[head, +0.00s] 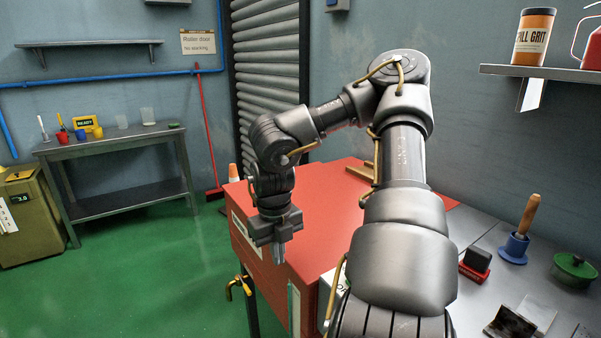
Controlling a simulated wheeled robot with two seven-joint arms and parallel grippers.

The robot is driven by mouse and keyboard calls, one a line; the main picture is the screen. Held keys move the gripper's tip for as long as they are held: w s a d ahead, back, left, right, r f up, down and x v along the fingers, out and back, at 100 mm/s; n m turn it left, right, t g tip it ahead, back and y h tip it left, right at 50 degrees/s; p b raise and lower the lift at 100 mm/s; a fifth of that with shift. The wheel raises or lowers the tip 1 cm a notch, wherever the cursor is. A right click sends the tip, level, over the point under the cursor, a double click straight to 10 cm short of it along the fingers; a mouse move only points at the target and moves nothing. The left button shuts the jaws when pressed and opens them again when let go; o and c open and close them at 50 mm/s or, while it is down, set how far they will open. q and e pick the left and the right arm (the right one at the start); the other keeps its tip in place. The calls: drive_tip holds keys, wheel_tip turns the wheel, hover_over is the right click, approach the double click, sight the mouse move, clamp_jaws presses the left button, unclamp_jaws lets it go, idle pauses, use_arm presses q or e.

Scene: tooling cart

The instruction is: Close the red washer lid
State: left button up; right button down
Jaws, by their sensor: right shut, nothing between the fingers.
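The red washer (265,275) stands in the middle, with a pale label on its left side. Its red lid (325,220) shows as a broad, flat-looking top surface, partly hidden behind my right arm. No raised panel shows, but I cannot tell whether a small gap remains at its edge. My right gripper (279,254) points down, shut and empty, in front of the lid's near left part. I cannot tell whether its fingertips touch the red surface. My left gripper is not in view.
A yellow valve handle (238,287) sits low beside the washer. Green floor (150,265) is clear at left.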

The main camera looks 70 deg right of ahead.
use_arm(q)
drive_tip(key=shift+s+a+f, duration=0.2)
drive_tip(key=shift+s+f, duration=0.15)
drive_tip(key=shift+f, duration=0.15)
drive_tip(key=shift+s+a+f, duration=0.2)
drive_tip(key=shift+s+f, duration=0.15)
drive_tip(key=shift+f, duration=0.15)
use_arm(e)
drive_tip(key=w+a+r, duration=0.5)
drive_tip(key=a+r, duration=0.1)
drive_tip(key=a, duration=0.1)
drive_tip(key=shift+a+r, duration=0.3)
drive_tip(key=shift+a, duration=0.1)
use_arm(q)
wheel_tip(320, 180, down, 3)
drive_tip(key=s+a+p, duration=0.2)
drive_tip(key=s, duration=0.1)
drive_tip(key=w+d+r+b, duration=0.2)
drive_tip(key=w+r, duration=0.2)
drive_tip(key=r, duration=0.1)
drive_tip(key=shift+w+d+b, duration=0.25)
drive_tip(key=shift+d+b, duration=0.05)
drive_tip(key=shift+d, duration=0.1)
use_arm(e)
drive_tip(key=s+d+f, duration=0.5)
drive_tip(key=d+f, duration=0.1)
drive_tip(key=d, duration=0.1)
drive_tip(key=shift+d+f, duration=0.3)
drive_tip(key=shift+d, duration=0.1)
